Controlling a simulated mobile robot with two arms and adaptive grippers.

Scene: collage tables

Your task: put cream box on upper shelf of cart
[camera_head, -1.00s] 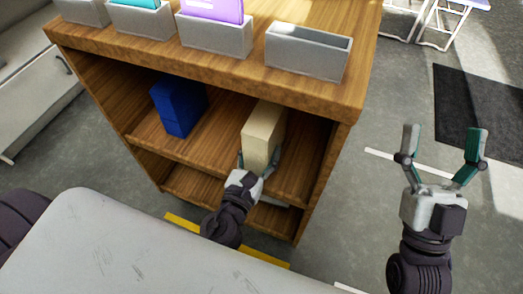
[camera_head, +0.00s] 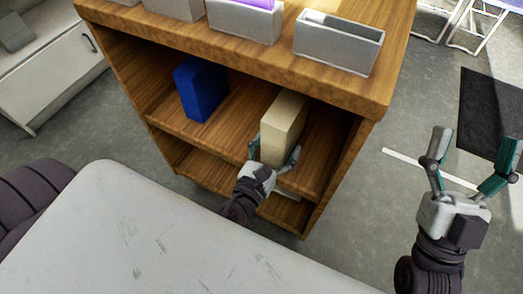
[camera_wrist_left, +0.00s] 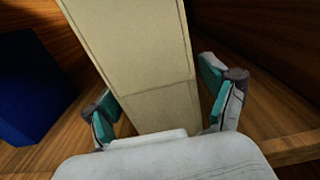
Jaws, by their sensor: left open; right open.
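The cream box (camera_head: 284,127) stands upright on the upper shelf (camera_head: 233,121) of the wooden cart (camera_head: 345,98), near its right side. My left gripper (camera_head: 273,157) is open, with its fingers on either side of the box's lower front. In the left wrist view the cream box (camera_wrist_left: 135,55) fills the middle between the spread fingers of my left gripper (camera_wrist_left: 165,105), with a gap showing at the right finger. My right gripper (camera_head: 474,160) is open and empty over the floor at the right. The back of the box is hidden.
A blue box (camera_head: 201,88) stands on the same shelf to the left, and it also shows in the left wrist view (camera_wrist_left: 30,85). Grey bins (camera_head: 338,44) line the cart's top. A light panel (camera_head: 150,235) lies in front.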

